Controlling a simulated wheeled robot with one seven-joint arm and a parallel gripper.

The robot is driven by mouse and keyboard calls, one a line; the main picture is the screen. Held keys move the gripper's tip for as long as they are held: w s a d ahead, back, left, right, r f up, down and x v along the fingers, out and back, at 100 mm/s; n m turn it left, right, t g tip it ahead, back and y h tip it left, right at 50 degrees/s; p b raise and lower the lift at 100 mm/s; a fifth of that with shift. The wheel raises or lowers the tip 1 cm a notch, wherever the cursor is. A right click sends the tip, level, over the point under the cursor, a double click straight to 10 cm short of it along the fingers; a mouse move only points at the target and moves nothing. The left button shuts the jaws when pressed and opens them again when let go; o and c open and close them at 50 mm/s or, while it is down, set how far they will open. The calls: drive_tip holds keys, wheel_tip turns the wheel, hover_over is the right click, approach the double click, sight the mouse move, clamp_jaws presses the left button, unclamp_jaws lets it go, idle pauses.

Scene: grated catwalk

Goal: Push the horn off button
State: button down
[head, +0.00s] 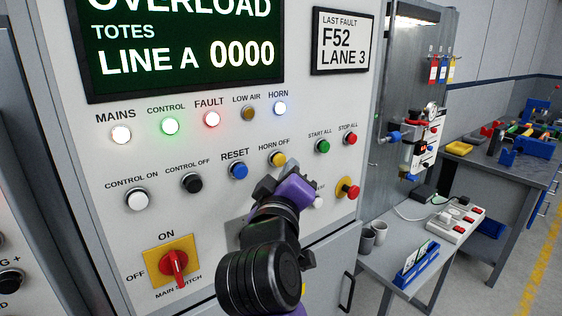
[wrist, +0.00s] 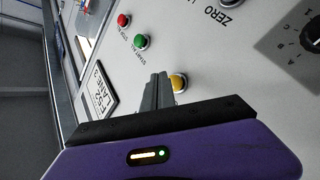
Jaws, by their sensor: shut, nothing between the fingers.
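The yellow horn off button (head: 278,158) sits on the pale panel under its HORN OFF label, right of the blue reset button (head: 238,170). It also shows in the wrist view (wrist: 179,82), just right of my fingertips. My gripper (head: 277,174) is shut and empty, just below the button in the head view. In the wrist view the closed fingers (wrist: 160,78) point at the panel beside the button and partly cover its left side. I cannot tell whether they touch it. The horn lamp (head: 280,108) is lit white.
Green start all (head: 323,146) and red stop all (head: 351,139) buttons sit to the right. A red emergency-style knob (head: 348,190) is lower right. The black control off button (head: 192,183) and red main switch (head: 173,264) are left. A side table (head: 392,258) stands right.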

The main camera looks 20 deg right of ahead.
drive_tip(key=shift+w, duration=0.1)
idle(0.6)
drive_tip(key=shift+w+a, duration=0.1)
drive_tip(key=shift+w, duration=0.2)
drive_tip(key=shift+w+a, duration=0.3)
drive_tip(key=shift+w, duration=0.45)
idle(1.0)
drive_tip(key=shift+s, duration=0.15)
drive_tip(key=shift+s+d, duration=0.2)
drive_tip(key=shift+s, duration=0.3)
drive_tip(key=shift+s+d, duration=0.2)
drive_tip(key=shift+s, duration=0.3)
drive_tip(key=shift+s+d+p, duration=0.25)
drive_tip(key=shift+s+p, duration=0.05)
drive_tip(key=shift+s, duration=0.5)
drive_tip(key=shift+s+d+p, duration=0.25)
drive_tip(key=shift+s, duration=0.55)
drive_tip(key=shift+s+d+p, duration=0.25)
drive_tip(key=shift+s+p, duration=0.05)
drive_tip(key=shift+s, duration=0.5)
